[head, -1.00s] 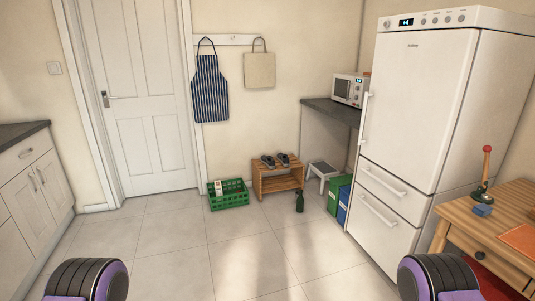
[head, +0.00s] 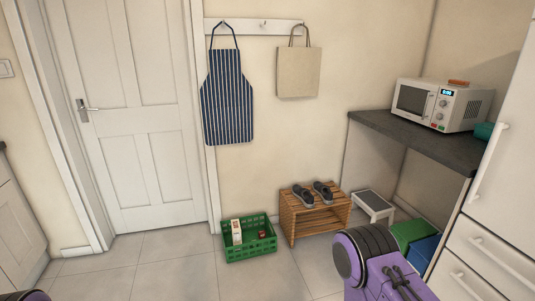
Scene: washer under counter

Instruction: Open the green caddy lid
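A green box-shaped bin (head: 408,232) stands on the floor under the dark counter, beside a blue one (head: 424,252). Its top looks closed, and my purple right arm hides part of it. A small green object (head: 484,131) sits on the counter at the right, partly cut off by the fridge. I cannot tell for sure which of the two is the caddy. Neither of my grippers is in view; only arm links show at the lower edge.
A white microwave (head: 443,105) stands on the counter (head: 420,140). A white fridge (head: 503,190) is at the right. A green crate (head: 249,252), a wooden shoe rack (head: 314,219) and a step stool (head: 374,204) stand along the back wall. The floor in front of the door (head: 130,115) is clear.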

